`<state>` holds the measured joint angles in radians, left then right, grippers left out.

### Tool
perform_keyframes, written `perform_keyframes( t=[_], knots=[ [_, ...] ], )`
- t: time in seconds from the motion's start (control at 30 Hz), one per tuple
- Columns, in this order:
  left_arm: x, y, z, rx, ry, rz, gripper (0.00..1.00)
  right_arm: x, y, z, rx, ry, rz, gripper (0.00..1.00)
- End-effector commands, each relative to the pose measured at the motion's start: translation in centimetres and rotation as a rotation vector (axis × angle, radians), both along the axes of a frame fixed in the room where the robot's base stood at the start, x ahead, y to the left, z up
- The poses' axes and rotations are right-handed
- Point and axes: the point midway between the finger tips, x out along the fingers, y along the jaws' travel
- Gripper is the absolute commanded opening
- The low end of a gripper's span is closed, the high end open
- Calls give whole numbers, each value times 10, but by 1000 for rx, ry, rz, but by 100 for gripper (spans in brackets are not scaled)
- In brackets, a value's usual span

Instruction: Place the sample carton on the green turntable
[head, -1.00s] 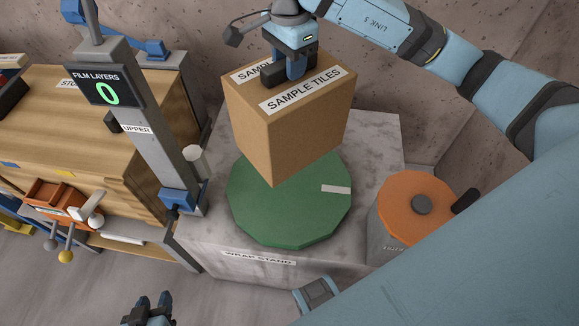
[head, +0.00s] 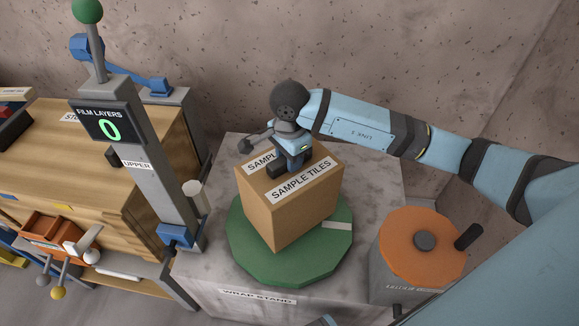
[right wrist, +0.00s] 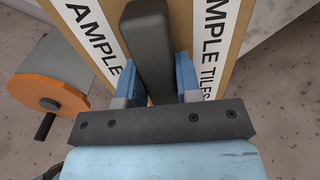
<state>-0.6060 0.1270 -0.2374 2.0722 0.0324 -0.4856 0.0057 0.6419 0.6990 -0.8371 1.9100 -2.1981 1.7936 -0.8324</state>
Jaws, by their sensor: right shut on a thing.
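The sample carton (head: 292,208) is a brown box with white "SAMPLE TILES" labels and a dark handle on top. In the head view it stands over the green turntable (head: 262,264), within its edge; I cannot tell if it touches the disc or hangs just above it. My right gripper (head: 291,167) is shut on the carton's handle from above. In the right wrist view both blue fingers flank the dark handle (right wrist: 150,45). The turntable's white mark shows right of the carton. My left gripper is out of the head view.
The turntable sits on a grey stone wrap stand (head: 375,165). A grey post with a "FILM LAYERS 0" display (head: 109,124) rises at left. An orange-topped drum (head: 405,262) with a dark knob stands at right. A wooden bench (head: 60,165) is at far left.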

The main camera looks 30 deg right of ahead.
Motion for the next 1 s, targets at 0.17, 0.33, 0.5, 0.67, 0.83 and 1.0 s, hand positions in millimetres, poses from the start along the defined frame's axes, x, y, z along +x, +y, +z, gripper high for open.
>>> perform_keyframes(
  t=[0.17,0.33,0.5,0.67,0.83,1.0],
  knots=[
    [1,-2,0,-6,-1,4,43,0,0,-25,1,2,-1,0],
    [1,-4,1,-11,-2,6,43,0,0,-34,1,-2,0,0],
    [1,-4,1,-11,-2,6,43,0,0,-34,1,-2,0,0],
    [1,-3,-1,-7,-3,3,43,0,0,-38,0,1,0,41],
    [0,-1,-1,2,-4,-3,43,0,0,-38,0,1,0,57],
    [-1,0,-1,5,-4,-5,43,0,0,-37,0,1,0,57]
  ],
)
